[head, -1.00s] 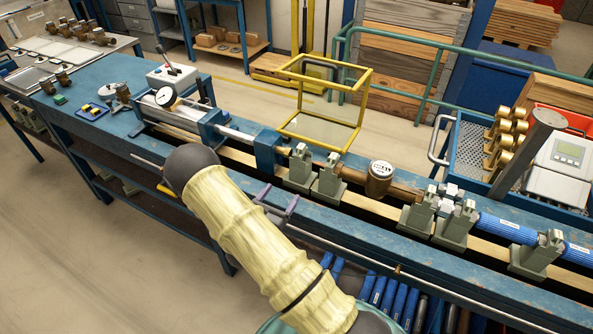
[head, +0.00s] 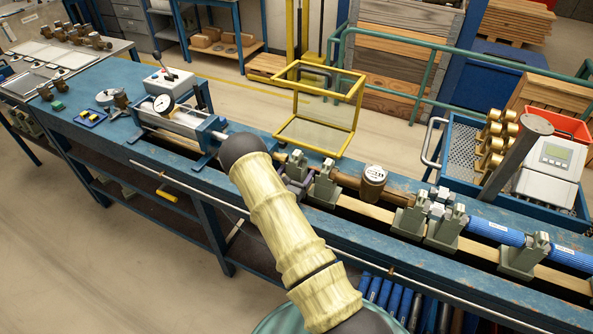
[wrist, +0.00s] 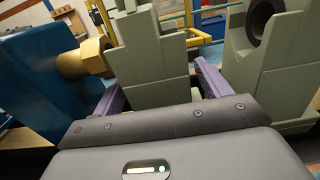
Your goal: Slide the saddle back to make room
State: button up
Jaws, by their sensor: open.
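Grey-green stepped saddles stand on the bench rail. In the wrist view, the nearer saddle (wrist: 150,60) stands upright between the two purple fingers of my gripper (wrist: 158,88). The fingers are apart, one to each side of its lower part; I cannot tell whether either touches it. In the head view my gripper (head: 297,184) is at the left pair of saddles, partly hidden by my arm. The right saddle of that pair (head: 323,184) shows clearly, and also in the wrist view (wrist: 268,75), with a dark round opening. The left one (head: 296,165) is partly covered.
A brass nut (wrist: 86,58) on a blue block (wrist: 35,70) lies close left of the gripped-around saddle. A brass meter (head: 373,182) sits right of the pair. A yellow-framed glass guard (head: 318,132) stands behind. More saddles (head: 445,228) stand farther right.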

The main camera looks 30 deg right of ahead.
jog(key=shift+c, duration=0.3)
jog(key=c, duration=1.5)
jog(key=shift+w+a+b, duration=0.3)
jog(key=shift+w+a, duration=0.2)
jog(key=shift+w, duration=0.3)
jog(key=shift+c, duration=0.2)
